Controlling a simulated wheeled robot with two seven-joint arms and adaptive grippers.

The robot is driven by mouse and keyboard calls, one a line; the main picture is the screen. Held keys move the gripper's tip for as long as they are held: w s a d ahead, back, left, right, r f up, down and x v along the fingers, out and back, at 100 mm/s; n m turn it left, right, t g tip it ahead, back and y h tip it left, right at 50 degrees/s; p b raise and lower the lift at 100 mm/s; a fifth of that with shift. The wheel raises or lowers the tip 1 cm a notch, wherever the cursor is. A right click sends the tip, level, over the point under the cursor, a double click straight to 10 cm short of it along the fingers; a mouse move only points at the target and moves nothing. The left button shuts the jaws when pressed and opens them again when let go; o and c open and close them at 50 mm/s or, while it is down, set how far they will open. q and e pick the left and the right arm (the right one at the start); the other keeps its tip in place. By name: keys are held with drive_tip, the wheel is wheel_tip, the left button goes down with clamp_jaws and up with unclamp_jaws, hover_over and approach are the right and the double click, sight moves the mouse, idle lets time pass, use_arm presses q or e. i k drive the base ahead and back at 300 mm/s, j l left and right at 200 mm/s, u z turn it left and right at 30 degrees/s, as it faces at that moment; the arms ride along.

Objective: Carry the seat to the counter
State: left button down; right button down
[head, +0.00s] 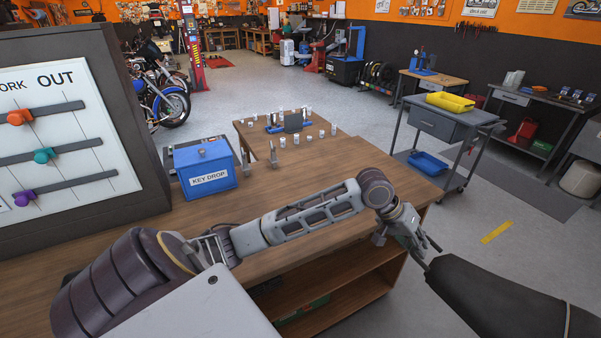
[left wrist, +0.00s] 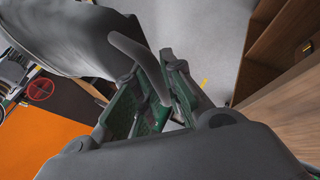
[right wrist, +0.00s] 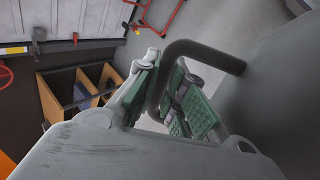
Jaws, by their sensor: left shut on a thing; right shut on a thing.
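The seat (head: 505,300) is long and black and shows at the lower right of the head view, cut off by the frame's edge. It is held off the floor, beside the right end of the wooden counter (head: 340,170). My left gripper (head: 425,250) is shut on a thin dark grip bar at the seat's near-left end. In the left wrist view the seat (left wrist: 60,35) fills the upper left, with the bar between green-padded fingers. In the right wrist view my right gripper (right wrist: 172,95) is shut on a dark looped bar of the seat (right wrist: 275,90). The head view does not show my right gripper.
A blue key drop box (head: 205,172) and a work board (head: 65,130) stand on the counter's left part. Small jars (head: 295,140) stand at its far end. Its middle and right top are clear. A grey cart (head: 445,125) with a yellow bin stands beyond.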

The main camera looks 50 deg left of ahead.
sight(288, 202)
drive_tip(key=i+u, duration=0.6)
drive_tip(key=u, duration=0.25)
drive_tip(key=i+u, duration=0.45)
drive_tip(key=u, duration=1.2)
